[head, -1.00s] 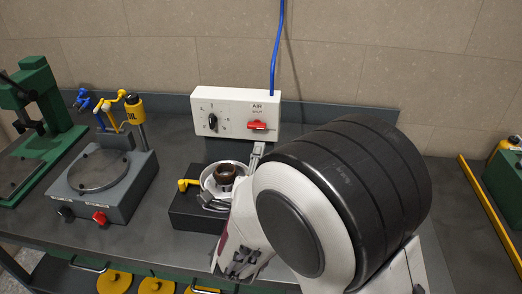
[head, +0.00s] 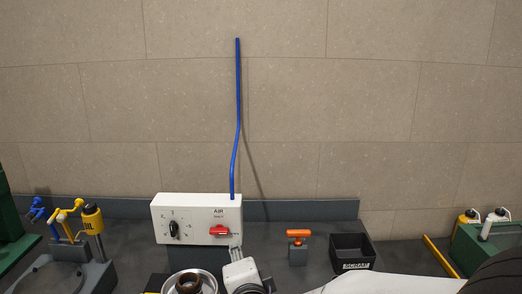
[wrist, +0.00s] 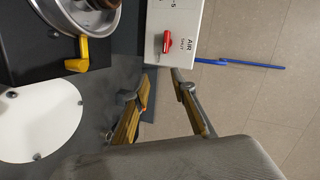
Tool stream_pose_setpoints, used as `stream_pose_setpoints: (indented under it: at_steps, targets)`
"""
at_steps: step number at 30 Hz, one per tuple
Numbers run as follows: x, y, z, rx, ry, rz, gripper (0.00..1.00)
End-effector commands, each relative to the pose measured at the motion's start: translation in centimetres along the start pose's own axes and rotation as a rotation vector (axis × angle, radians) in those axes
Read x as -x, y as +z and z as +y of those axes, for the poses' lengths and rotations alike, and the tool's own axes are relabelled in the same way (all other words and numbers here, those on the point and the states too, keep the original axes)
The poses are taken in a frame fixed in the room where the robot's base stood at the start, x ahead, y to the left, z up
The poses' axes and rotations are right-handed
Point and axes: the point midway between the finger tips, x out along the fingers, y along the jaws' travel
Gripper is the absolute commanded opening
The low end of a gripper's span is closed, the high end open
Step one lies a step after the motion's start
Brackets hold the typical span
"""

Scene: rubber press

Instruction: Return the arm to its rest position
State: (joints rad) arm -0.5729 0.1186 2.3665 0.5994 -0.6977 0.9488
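My gripper (head: 236,247) shows at the bottom middle of the head view, in front of the white air box and right of a metal bowl with a brown ring. My arm runs from there to the lower right. In the wrist view my gripper (wrist: 156,88) has its two fingers spread apart, with nothing between them. The air box (wrist: 172,40) with its red switch lies beyond the fingertips in that view. I cannot tell the exact gap from the gripper to the box.
The metal bowl (head: 204,280) sits on a dark base with a yellow handle (wrist: 85,56). An orange-handled item (head: 298,245) and a black scrap bin (head: 352,250) stand to the right. A blue hose (head: 238,110) rises along the wall. A yellow oil can (head: 92,218) stands left.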

Motion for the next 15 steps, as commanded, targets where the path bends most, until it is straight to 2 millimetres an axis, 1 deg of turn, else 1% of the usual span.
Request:
stream_pose_setpoints:
  at_steps: [1,8,15]
  targets:
    - [0.5,-0.7,-0.2,0.025,0.011,-0.013,0.26]
    - [3.2,-2.3,0.1,0.180,0.082,-0.100,0.26]
    - [6.9,-4.1,1.1,0.358,0.155,-0.187,0.26]
